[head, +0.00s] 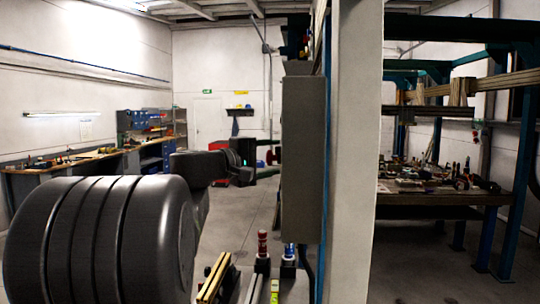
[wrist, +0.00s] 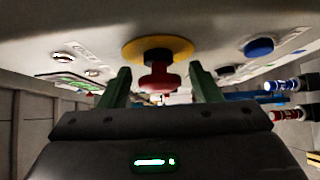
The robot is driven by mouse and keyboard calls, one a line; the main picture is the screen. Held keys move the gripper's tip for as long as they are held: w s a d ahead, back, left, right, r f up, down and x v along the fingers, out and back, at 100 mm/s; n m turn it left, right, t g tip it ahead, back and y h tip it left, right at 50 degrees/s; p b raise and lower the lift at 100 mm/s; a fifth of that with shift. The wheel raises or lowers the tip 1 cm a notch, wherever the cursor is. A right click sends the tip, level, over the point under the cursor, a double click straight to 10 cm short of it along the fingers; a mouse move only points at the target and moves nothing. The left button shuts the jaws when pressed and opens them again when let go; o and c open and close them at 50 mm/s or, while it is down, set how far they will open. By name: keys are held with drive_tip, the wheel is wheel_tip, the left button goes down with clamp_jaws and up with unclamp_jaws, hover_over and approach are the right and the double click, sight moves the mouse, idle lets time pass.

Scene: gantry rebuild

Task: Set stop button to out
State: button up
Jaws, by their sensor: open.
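The stop button (wrist: 158,80) is a red mushroom head on a dark neck, in front of a yellow ring (wrist: 132,50) on a pale panel face. In the wrist view the dark neck shows between red head and ring. My gripper (wrist: 160,74) is open, with one green finger on each side of the red head and a visible gap on both sides. In the head view my gripper (head: 268,159) reaches the left side of a grey control box (head: 303,150). The red head (head: 271,156) shows there as a small spot between the fingers.
The panel face also carries a blue button (wrist: 258,47) to the right and a small screen (wrist: 75,82) to the left. The grey box hangs beside a pale column (head: 350,150). Red and blue fittings (head: 263,245) stand below the box. Open floor lies behind.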

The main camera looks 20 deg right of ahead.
drive_tip(key=shift+d, duration=0.1)
clamp_jaws()
drive_tip(key=shift+w+a+f+b, duration=0.2)
drive_tip(key=shift+b, duration=0.35)
drive_tip(key=shift+w+a+r, duration=0.15)
drive_tip(key=shift+a, duration=0.1)
unclamp_jaws()
drive_tip(key=shift+a, duration=0.15)
drive_tip(key=b+v, duration=0.3)
drive_tip(key=v, duration=1)
drive_tip(key=shift+a, duration=0.35)
